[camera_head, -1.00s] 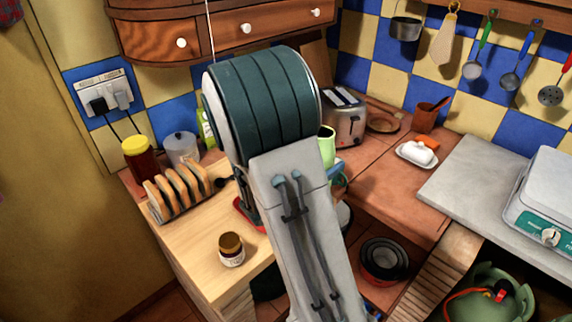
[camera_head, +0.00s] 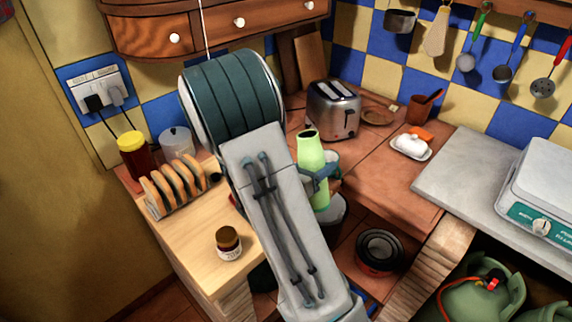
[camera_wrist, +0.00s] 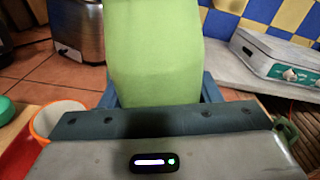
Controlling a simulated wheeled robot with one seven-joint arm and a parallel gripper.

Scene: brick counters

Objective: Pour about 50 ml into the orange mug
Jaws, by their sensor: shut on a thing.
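A light green bottle (camera_head: 312,160) is held about upright in my gripper (camera_head: 322,180), beside my forearm in the head view. In the wrist view the bottle (camera_wrist: 155,50) fills the upper middle, between the fingers, with its top out of frame. The orange mug (camera_wrist: 42,127) shows at the lower left of the wrist view, with an orange rim and a pale inside. It stands to the left of my gripper, partly hidden by it; its contents cannot be seen. I cannot make out the mug in the head view, where my arm blocks part of the counter.
A toaster (camera_head: 333,110) stands behind the bottle. Black-and-red pans (camera_head: 380,252) sit below.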

